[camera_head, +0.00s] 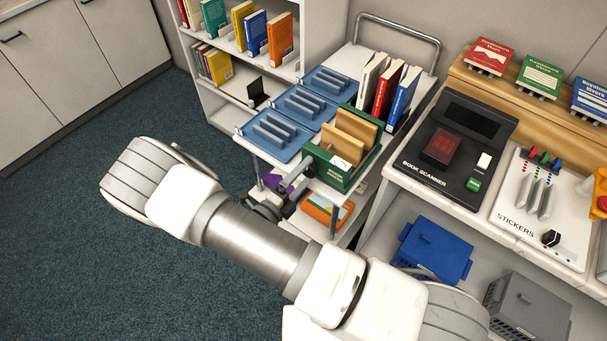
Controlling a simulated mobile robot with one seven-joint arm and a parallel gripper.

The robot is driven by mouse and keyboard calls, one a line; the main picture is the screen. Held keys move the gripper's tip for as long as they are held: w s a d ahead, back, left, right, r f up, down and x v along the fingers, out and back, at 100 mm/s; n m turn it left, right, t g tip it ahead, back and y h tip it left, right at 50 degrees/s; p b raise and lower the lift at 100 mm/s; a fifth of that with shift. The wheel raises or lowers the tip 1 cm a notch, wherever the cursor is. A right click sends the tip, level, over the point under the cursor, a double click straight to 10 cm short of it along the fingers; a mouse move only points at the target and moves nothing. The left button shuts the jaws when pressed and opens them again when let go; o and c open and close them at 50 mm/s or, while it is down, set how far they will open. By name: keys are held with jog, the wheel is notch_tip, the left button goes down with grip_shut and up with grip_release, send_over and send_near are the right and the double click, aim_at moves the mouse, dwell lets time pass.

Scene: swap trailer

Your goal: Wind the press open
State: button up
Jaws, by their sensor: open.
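The press is a green frame (330,173) with upright tan wooden boards (356,127) and a small white dial on its front. It stands on the front end of the white cart. A grey rod, perhaps its screw or crank, sticks out at its left side. My gripper (301,175) is dark and comes up from below left, close to that rod. It is open. The arm and the small size of the view partly hide it, and I cannot tell whether the fingers touch the rod or only lie beside it.
A book scanner (456,148) and sticker board (540,208) sit on the right counter. A bookshelf stands behind. The carpet at left is clear.

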jog(key=b+v, duration=0.1)
jog(key=v, duration=1.6)
jog(key=shift+s+a, duration=0.2)
jog(key=w+d+r+m+g+y, duration=0.1)
jog(key=w+d+r+m+g, duration=0.1)
jog(key=d+r+m+g, duration=0.75)
jog(key=w+d+r+m+g, duration=0.1)
jog(key=d+r+m+g, duration=0.5)
jog(key=m, duration=0.7)
jog(key=s+d+r+m+t+y, duration=0.3)
jog(key=r+m, duration=0.5)
jog(key=m, duration=0.4)
jog(key=s+d+r+m+t+y, duration=0.3)
jog(key=r+m+y, duration=0.4)
jog(key=m, duration=0.4)
jog(key=shift+s+d+r+m+t, duration=0.35)
jog(key=shift+d+r+t, duration=0.1)
jog(key=shift+d, duration=0.85)
